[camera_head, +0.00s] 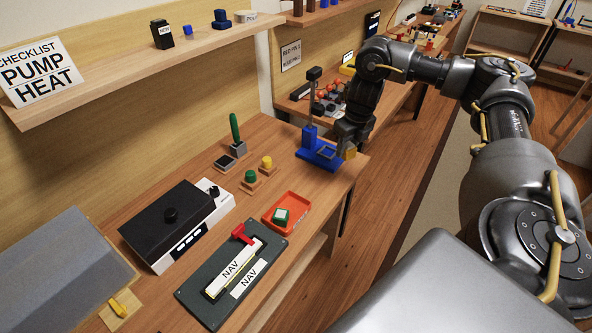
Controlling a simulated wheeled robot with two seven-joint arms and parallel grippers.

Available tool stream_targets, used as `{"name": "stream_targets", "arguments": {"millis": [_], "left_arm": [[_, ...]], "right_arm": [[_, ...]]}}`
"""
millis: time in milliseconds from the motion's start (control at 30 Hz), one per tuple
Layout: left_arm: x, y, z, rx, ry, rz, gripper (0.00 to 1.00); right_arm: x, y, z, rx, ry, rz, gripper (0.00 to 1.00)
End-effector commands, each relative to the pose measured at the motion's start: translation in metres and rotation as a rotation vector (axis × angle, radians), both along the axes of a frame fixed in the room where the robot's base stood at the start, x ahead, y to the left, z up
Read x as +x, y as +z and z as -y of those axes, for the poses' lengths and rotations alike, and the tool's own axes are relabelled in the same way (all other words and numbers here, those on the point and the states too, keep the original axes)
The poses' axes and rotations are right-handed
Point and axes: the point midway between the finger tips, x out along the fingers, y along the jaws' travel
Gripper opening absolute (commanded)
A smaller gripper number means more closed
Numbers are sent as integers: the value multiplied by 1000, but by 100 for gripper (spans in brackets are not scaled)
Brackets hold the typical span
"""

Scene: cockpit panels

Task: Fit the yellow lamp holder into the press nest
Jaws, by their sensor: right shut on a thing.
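The press (310,140) has a blue base, an upright post and a dark top, and stands at the far right corner of the workbench. A small nest frame (326,152) shows on its base. My right gripper (348,147) points down just right of the press and is shut on the yellow lamp holder (349,154). The holder shows only as a small yellow patch below the fingers, beside the base. I cannot tell whether it touches the press. My left gripper is not in view.
A yellow-topped button (266,163) and a green-topped button (250,177) stand left of the press. An orange tray (299,207) holds a green block. Nearer are a NAV panel (197,297) and a black-topped box (160,226). The bench's right edge is close to the press.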

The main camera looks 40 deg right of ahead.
Motion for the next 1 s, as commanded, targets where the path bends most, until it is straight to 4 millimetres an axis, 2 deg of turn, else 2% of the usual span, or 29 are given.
{"name": "stream_targets", "arguments": {"millis": [167, 333, 467, 567, 600, 800, 1000], "left_arm": [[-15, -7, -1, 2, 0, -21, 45], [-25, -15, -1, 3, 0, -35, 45], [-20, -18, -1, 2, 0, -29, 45], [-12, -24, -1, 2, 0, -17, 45], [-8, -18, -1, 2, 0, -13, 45], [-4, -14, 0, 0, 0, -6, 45], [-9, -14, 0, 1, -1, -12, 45]], "right_arm": [[13, -10, -7, -1, -2, -1, 14], [49, -30, -28, 2, -2, -3, 14], [79, -45, -46, 2, -3, -3, 14], [92, -67, -53, 2, -4, -6, 14], [97, -69, -56, 1, -4, -5, 14], [113, -90, -64, 1, -3, -2, 14], [116, -95, -66, 0, -2, -1, 14]]}}
